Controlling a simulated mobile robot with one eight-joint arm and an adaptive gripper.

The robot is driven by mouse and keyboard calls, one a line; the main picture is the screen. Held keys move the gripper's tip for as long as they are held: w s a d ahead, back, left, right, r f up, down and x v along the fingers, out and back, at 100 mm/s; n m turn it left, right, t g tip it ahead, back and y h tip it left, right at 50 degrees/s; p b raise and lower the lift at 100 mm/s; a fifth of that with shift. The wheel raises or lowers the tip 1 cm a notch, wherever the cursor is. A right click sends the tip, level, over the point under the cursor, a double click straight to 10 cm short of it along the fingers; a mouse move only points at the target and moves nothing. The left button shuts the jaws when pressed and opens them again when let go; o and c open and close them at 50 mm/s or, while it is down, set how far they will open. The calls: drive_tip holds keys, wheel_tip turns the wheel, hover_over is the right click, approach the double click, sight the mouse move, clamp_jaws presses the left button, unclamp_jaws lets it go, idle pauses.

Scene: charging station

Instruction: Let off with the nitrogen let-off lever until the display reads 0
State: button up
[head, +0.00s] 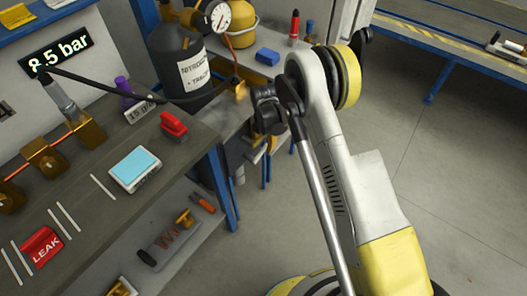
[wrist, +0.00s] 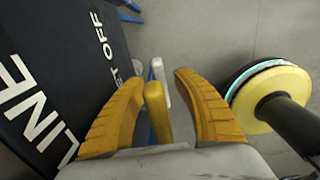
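The display (head: 56,52) reads 8.5 bar. In the head view my wrist hides the lever area.
The bench (head: 180,150) holds a red clamp-like item (head: 173,126), a device with a pale blue screen (head: 134,168) and a red LEAK tag (head: 41,246). A black hose (head: 110,87) runs towards the bottle. Open floor (head: 455,200) lies at the right.

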drive_tip(key=shift+f+b, duration=0.35)
drive_tip(key=shift+f, duration=0.95)
clamp_jaws()
drive_tip(key=r+t+h, duration=0.1)
drive_tip(key=s+a+r+t+h, duration=0.1)
drive_tip(key=t, duration=0.1)
drive_tip(key=shift+t+h, duration=0.3)
drive_tip(key=shift+h, duration=0.1)
